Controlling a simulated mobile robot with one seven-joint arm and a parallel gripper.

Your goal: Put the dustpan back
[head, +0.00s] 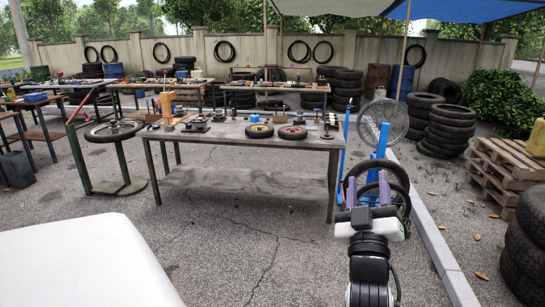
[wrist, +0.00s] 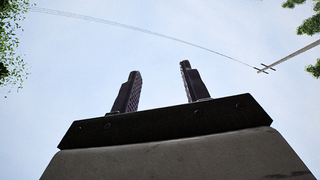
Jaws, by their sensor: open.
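I cannot make out a dustpan in either view. My gripper (head: 368,186) is at the lower right of the head view, pointing up in front of a blue stand holding a wheel. In the wrist view its two dark ridged fingers stand apart, so my gripper (wrist: 159,70) is open, with only sky between and beyond them.
A grey workbench (head: 250,180) with small parts and two small wheels stands ahead. A green wheel stand (head: 105,160) is at left, stacked tyres (head: 447,130) and wooden pallets (head: 495,175) at right. A white surface (head: 80,265) fills the lower left. Asphalt before the bench is clear.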

